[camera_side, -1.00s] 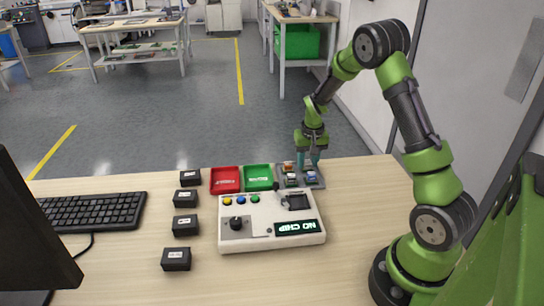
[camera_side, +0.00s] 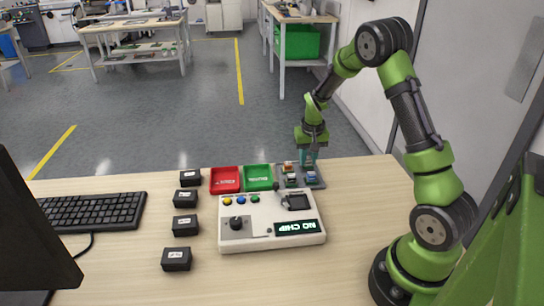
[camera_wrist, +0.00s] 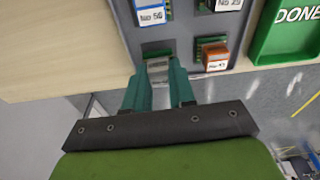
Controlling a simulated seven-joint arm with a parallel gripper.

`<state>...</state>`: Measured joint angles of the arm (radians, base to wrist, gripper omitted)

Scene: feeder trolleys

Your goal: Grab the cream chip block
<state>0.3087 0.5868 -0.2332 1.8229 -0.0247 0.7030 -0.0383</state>
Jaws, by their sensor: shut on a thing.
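The cream chip block (camera_wrist: 158,66) is in the wrist view, at a corner position of the grey chip tray (camera_wrist: 181,48). Its pale top shows between my fingertips, with a green edge behind it. My gripper (camera_wrist: 160,74) is shut on this block. I cannot tell whether the block is still seated or slightly raised. In the side view my gripper (camera_side: 308,163) points down at the far right part of the tray (camera_side: 316,185), and its fingers hide most of the block.
An orange chip block (camera_wrist: 214,57) and a blue one (camera_wrist: 152,16) stay in the tray. Left of it are the green bin (camera_side: 258,184) and red bin (camera_side: 225,187). The white tester (camera_side: 262,235), showing "NO CHIP", stands in front. Several black boxes (camera_side: 185,225) stand left.

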